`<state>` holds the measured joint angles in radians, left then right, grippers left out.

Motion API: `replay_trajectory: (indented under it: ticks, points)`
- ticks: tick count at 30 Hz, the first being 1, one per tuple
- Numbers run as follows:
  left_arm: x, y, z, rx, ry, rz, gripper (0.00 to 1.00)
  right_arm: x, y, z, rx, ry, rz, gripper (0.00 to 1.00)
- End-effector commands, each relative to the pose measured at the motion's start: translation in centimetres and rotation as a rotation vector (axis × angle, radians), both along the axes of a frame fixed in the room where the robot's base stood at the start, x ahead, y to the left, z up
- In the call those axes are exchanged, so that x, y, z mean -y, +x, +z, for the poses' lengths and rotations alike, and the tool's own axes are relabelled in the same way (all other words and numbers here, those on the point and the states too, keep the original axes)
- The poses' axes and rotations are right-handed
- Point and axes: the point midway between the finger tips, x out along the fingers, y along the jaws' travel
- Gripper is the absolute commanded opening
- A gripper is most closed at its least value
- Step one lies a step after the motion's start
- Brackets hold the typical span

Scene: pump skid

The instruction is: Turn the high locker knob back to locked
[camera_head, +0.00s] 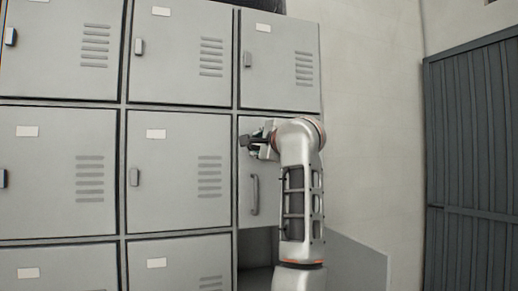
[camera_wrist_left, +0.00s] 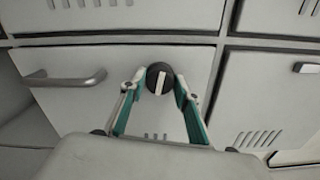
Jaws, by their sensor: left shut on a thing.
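The locker door with the knob (camera_head: 244,215) is in the right column of the head view, middle row, partly hidden by my left arm. Its knob (camera_wrist_left: 151,76) is a dark round dial with a white bar, seen in the left wrist view. The bar runs nearly up and down in that view, slightly tilted. My left gripper (camera_head: 252,142) is at the knob in the head view. In the wrist view its teal-edged fingers (camera_wrist_left: 159,82) are shut on the knob, one at each side. A grey bar handle (camera_head: 255,195) on the same door also shows in the wrist view (camera_wrist_left: 65,78). My right gripper is out of view.
Other closed grey lockers (camera_head: 175,185) fill the left and top. Below the knob's door is a dark opening (camera_head: 257,246), with a grey panel (camera_head: 358,262) standing out to its right. A dark ribbed door (camera_head: 475,160) is at far right; bare wall lies between.

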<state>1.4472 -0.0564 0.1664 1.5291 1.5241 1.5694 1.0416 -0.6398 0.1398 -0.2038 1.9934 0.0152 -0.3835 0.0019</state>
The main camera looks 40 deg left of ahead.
Motion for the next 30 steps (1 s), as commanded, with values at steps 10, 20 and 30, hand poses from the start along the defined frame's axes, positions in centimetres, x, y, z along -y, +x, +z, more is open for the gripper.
replay_trajectory:
  ticks: [10,20,30]
  points:
    - [-0.01,0.02,-0.12,0.152,-0.081,0.0,0.1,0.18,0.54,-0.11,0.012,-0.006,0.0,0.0]
    - [-0.02,-0.03,-0.01,0.192,-0.101,0.001,0.1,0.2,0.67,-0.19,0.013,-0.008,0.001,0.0]
    - [-0.03,-0.03,0.0,0.193,-0.101,0.0,0.39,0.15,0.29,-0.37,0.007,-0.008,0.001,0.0]
